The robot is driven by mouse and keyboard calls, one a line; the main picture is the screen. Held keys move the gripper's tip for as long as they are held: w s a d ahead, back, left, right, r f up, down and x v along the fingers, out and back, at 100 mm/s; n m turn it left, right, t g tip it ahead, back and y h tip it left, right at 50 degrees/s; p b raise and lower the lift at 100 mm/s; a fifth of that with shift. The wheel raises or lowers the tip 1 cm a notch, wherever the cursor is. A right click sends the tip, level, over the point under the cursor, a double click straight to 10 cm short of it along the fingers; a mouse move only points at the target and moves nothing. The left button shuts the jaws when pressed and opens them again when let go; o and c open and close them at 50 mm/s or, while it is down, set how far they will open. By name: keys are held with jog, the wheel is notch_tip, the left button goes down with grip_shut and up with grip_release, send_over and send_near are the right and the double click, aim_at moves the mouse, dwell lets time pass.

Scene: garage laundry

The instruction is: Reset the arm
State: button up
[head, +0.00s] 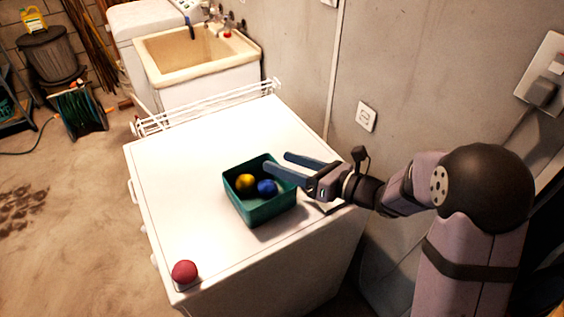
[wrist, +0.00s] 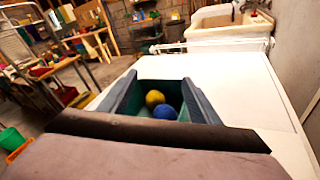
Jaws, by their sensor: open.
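My gripper (head: 279,164) is open and empty, its two blue-grey fingers spread above the right rim of a green bin. In the wrist view my gripper (wrist: 160,85) shows its fingers on either side of the bin's opening. The green bin (head: 262,211) stands on a white appliance top. Inside it lie a yellow ball (head: 246,183) and a blue ball (head: 267,187), side by side. The wrist view also shows the yellow ball (wrist: 155,98) and the blue ball (wrist: 165,112). A red ball (head: 184,271) sits near the front left corner of the white top.
The white top (head: 190,160) is clear left of and behind the bin. A white wire rack (head: 205,108) runs along its far edge, with a sink (head: 195,55) beyond. A grey wall with an outlet (head: 366,116) stands close on the right.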

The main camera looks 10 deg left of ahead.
dwell(0.3)
jog(key=s+d+f+n+g+h+p, duration=0.1)
jog(key=s+d+f+n+g+h, duration=0.2)
jog(key=s+n, duration=0.4)
jog(key=s+d+f+n+g+h+p, duration=0.25)
jog(key=s+d+n+g, duration=0.2)
jog(key=s, duration=0.35)
jog(key=s+d+n+t+h+p, duration=0.1)
jog(key=d+n+h, duration=0.4)
jog(key=d, duration=0.5)
jog(key=s+d+n+t+h+p, duration=0.1)
jog(key=s+d+n+h, duration=0.3)
jog(key=d+n, duration=0.5)
jog(key=shift+s+d+f+h, duration=0.15)
jog(key=shift+d+f+h, duration=0.25)
jog(key=shift+d+h, duration=0.05)
